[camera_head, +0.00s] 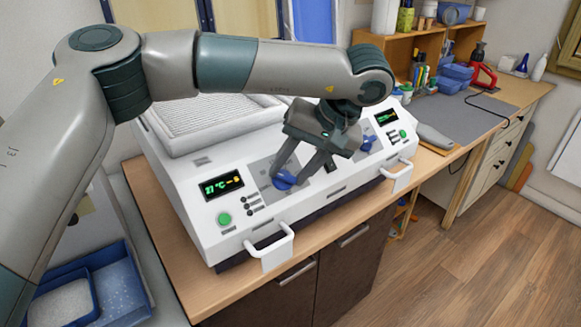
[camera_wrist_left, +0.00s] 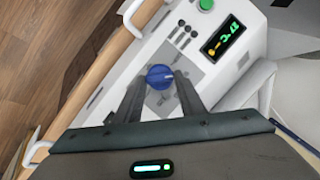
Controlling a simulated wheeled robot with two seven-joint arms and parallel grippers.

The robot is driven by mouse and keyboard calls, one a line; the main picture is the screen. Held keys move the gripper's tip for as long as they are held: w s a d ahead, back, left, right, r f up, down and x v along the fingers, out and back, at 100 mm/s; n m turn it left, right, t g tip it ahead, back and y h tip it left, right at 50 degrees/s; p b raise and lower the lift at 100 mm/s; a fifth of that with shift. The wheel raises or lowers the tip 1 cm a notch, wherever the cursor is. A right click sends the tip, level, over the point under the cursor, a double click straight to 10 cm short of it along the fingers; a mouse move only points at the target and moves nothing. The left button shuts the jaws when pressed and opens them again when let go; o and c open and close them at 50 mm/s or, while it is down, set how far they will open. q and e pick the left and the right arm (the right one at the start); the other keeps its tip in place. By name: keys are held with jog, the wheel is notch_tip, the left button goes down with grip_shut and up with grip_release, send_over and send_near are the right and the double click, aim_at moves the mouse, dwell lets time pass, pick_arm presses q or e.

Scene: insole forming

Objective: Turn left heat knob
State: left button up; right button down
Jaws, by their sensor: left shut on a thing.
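The white heating machine (camera_head: 205,235) stands on a wooden-topped cabinet. Its left heat knob (camera_head: 284,180) is round and blue, on a grey panel beside a green-lit display (camera_head: 221,186). My left gripper (camera_head: 292,178) reaches down from above with its fingers at this knob. In the left wrist view the blue knob (camera_wrist_left: 159,76) sits between the two fingertips of the left gripper (camera_wrist_left: 160,88), which is shut on it. My right gripper is in neither view.
White handles (camera_head: 272,249) stick out from the machine's front. A green button (camera_head: 224,219) lies left of the knob. Blue trays (camera_head: 80,290) stand at the lower left. A workbench with a grey mat (camera_head: 462,118) and tools is at the right. The wooden floor is clear.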

pick_arm(q)
jog(key=shift+m, duration=0.3)
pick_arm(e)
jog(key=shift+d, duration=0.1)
pick_arm(q)
jog(key=o, duration=1)
jog(key=shift+o, duration=0.2)
jog(key=shift+d+r, duration=0.1)
jog(key=shift+s+d+r, duration=0.1)
jog(key=shift+d+r, duration=0.15)
jog(key=shift+r, duration=0.2)
jog(key=b+v, duration=0.2)
jog(key=v, duration=1.4)
jog(key=shift+d+b, duration=0.25)
jog(key=shift+b, duration=0.1)
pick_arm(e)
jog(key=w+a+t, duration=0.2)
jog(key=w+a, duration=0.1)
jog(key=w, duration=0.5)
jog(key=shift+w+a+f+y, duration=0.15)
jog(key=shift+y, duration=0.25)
